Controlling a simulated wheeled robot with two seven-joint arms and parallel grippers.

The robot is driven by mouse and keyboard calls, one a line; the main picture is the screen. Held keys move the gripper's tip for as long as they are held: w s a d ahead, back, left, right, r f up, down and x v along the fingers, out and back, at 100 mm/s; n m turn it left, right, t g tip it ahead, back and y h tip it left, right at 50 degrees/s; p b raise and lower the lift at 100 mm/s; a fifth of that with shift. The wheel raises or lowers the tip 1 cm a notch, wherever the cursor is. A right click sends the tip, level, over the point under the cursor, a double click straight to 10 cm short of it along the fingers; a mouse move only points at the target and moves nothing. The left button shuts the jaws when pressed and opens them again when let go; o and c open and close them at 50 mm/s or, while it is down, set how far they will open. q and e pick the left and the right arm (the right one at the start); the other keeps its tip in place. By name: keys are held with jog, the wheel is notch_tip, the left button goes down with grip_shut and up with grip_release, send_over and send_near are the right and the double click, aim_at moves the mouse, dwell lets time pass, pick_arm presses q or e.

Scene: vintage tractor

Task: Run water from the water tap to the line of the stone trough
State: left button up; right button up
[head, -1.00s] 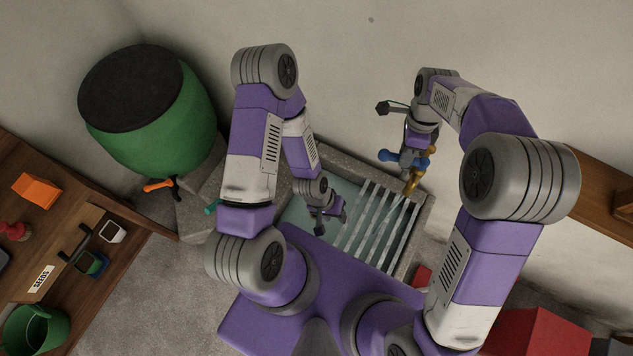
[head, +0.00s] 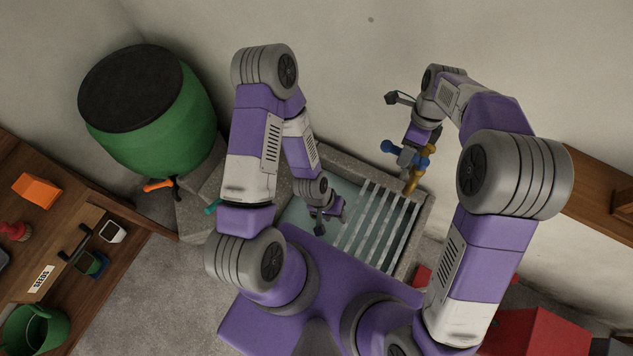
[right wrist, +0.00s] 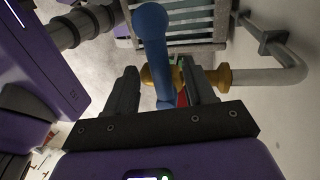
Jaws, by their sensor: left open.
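The stone trough (head: 345,162) stands in the corner with pale water (head: 298,214) in it and a slatted metal grate (head: 376,222) over its right part. I cannot make out the line in it. The brass water tap (head: 412,182) is above the grate's back right end; its blue handle (head: 388,147) also shows in the right wrist view (right wrist: 152,30). No stream shows below the spout. My right gripper (right wrist: 162,78) is open, its fingers on either side of the blue handle with gaps. My left gripper (head: 328,226) is open and empty over the trough.
A green barrel (head: 160,130) with a dark top stands left of the trough. A wooden bench (head: 60,235) with small items is at the left. A red box (head: 535,335) is at the lower right, and a wooden shelf (head: 597,205) is on the right wall.

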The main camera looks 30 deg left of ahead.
jog(key=shift+a, duration=0.1)
jog(key=a+p, duration=0.2)
jog(key=a, duration=0.5)
jog(key=shift+w+p, duration=0.3)
jog(key=shift+p, duration=0.05)
dwell(0.3)
jog(key=shift+r, duration=0.1)
notch_tip(320, 180, up, 7)
jog(key=w, duration=0.1)
jog(key=shift+w+r, duration=0.15)
jog(key=shift+w, duration=0.1)
jog(key=shift+s, duration=0.1)
dwell(0.3)
